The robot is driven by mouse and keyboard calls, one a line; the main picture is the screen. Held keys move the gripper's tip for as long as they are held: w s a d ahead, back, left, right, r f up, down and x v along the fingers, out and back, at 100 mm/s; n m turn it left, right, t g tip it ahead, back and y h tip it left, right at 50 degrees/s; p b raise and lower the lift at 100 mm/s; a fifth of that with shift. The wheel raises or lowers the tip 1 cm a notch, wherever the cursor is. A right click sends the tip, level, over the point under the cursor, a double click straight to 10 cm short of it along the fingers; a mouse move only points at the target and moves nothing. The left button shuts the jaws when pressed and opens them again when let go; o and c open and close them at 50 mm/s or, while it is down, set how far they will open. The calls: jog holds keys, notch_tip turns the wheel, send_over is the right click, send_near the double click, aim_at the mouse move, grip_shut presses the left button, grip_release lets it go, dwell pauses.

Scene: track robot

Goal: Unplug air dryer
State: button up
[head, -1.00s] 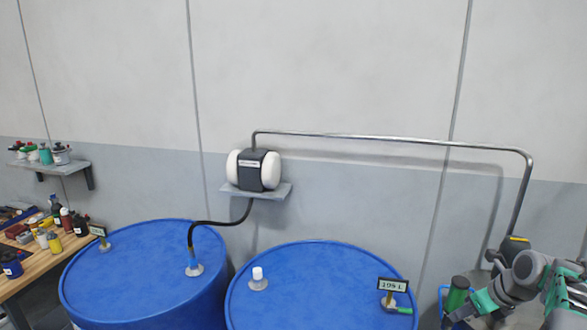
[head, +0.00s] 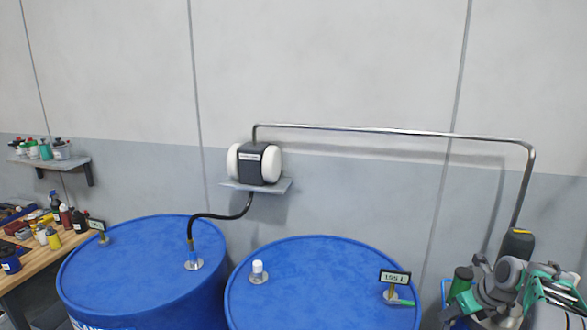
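No part is readably labelled air dryer. A black unit with white rounded ends (head: 258,163) stands on a small wall shelf; its label is too small to read. My grey and teal arm is at the lower right, with my gripper (head: 482,288) near a dark green cylinder (head: 463,281). Its fingers are not clear.
The right blue barrel (head: 320,265) carries a white cap (head: 258,268) and a display (head: 395,277) with a green-handled part below. A wooden bench (head: 35,270) with bottles and a wall shelf (head: 75,165) are at the left. The wall above is bare.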

jog(key=shift+a+f, duration=0.4)
jog(key=shift+a+p, duration=0.1)
jog(key=shift+p, duration=0.35)
jog(key=shift+f, duration=0.1)
jog(key=shift+p, duration=0.6)
jog(key=shift+w+r, duration=0.1)
jog(key=shift+r, duration=0.1)
grip_shut()
jog(key=shift+r, duration=0.15)
